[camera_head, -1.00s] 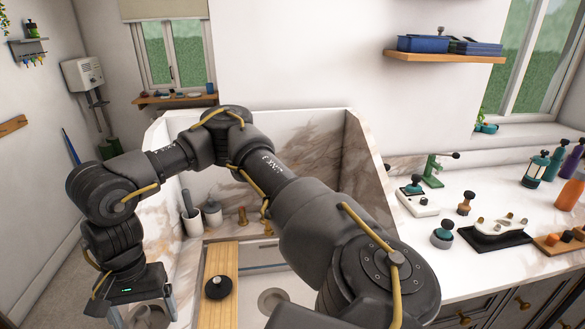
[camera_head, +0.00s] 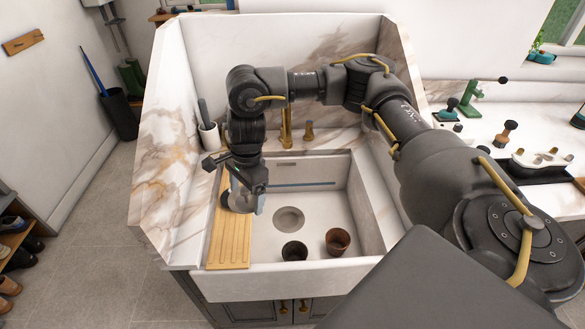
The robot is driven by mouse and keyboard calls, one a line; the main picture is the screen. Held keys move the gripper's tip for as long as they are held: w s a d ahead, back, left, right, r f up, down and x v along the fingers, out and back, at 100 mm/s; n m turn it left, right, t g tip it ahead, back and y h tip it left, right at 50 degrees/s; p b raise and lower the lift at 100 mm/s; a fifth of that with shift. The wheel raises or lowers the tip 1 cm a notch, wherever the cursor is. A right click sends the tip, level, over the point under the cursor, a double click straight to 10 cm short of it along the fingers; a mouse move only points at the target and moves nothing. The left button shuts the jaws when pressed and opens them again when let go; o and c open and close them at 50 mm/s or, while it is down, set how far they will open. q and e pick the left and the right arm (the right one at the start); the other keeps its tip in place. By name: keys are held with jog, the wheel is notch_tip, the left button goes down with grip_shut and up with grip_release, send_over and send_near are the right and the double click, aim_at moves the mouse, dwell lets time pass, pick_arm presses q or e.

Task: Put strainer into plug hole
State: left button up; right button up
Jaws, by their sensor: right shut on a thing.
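My right gripper (camera_head: 246,194) reaches down over the wooden drainer board (camera_head: 230,246) at the left side of the white sink. It is shut on the dark round strainer (camera_head: 238,205), which is mostly hidden by the fingers. Whether the strainer still touches the board I cannot tell. The plug hole (camera_head: 288,218) is a round grey ring in the sink floor, to the right of the gripper, uncovered. My left gripper is not in view.
A black cup (camera_head: 294,251) and a brown cup (camera_head: 338,241) stand in the sink, in front of the plug hole. Brass taps (camera_head: 286,130) and a white pot (camera_head: 210,136) stand behind. The marble counter at right holds several items.

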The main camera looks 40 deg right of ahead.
pick_arm(q)
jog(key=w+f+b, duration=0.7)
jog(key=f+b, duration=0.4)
jog(key=b, duration=0.3)
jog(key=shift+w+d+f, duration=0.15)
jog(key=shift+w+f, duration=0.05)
pick_arm(e)
jog(key=w+d+f+m, duration=0.1)
jog(key=d+f+m, duration=0.4)
jog(key=f, duration=0.5)
jog(key=w+d+f+m+t+h, duration=0.1)
jog(key=d+f+m, duration=0.5)
jog(key=f, duration=0.3)
jog(key=w+d+f+m, duration=0.1)
jog(key=d+f+m, duration=0.4)
jog(key=f, duration=0.5)
jog(key=shift+w+d+f+m+t, duration=0.3)
jog(key=shift+d+f+m+t, duration=0.1)
jog(key=shift+d, duration=0.2)
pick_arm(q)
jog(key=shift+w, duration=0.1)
